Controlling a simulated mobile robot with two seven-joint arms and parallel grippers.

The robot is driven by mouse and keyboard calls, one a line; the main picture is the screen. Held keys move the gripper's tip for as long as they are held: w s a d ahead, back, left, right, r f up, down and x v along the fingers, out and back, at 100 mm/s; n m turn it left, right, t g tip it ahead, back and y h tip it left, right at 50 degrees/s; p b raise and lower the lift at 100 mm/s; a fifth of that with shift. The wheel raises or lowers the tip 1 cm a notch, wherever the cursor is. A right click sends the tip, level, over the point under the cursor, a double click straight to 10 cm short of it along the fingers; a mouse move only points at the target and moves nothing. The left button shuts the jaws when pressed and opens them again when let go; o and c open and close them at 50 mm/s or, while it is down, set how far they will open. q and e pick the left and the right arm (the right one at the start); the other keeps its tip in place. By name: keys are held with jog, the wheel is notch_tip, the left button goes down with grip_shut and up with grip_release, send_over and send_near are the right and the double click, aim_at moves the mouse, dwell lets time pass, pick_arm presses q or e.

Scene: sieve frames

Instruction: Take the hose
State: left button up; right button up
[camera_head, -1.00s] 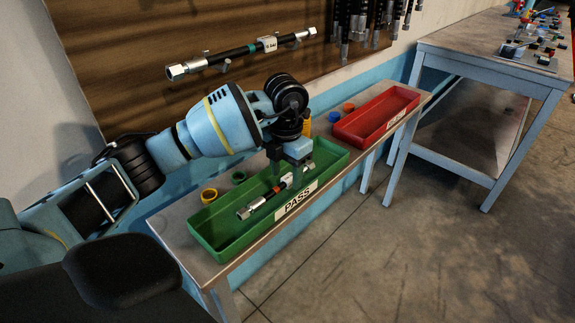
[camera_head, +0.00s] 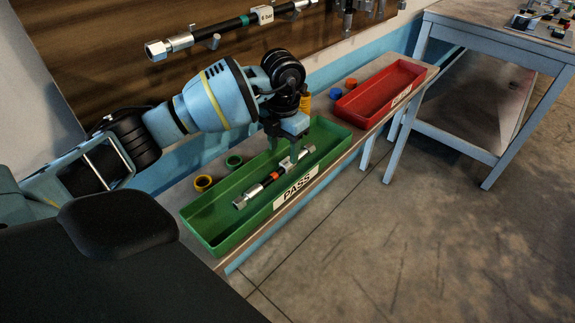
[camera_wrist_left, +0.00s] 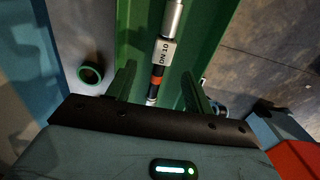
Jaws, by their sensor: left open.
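A short hose (camera_head: 254,191) with metal end fittings, an orange band and a white tag lies in the green tray marked PASS (camera_head: 205,236). My left gripper (camera_head: 286,150) is open above the hose's tag end. In the left wrist view the hose (camera_wrist_left: 163,49), tagged DN 10, runs between the open fingers (camera_wrist_left: 158,88) and is not gripped; its near end is partly hidden by the gripper body. Another black hose (camera_head: 228,28) with a green band is held on the wooden board. My right gripper is not in view.
A red tray (camera_head: 352,115) stands on the same narrow bench (camera_head: 185,198), right of the green one.

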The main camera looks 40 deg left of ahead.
aim_at(286, 163)
pick_arm(q)
jog(key=shift+w+d+f, duration=0.15)
jog(key=shift+f, duration=2.5)
grip_shut()
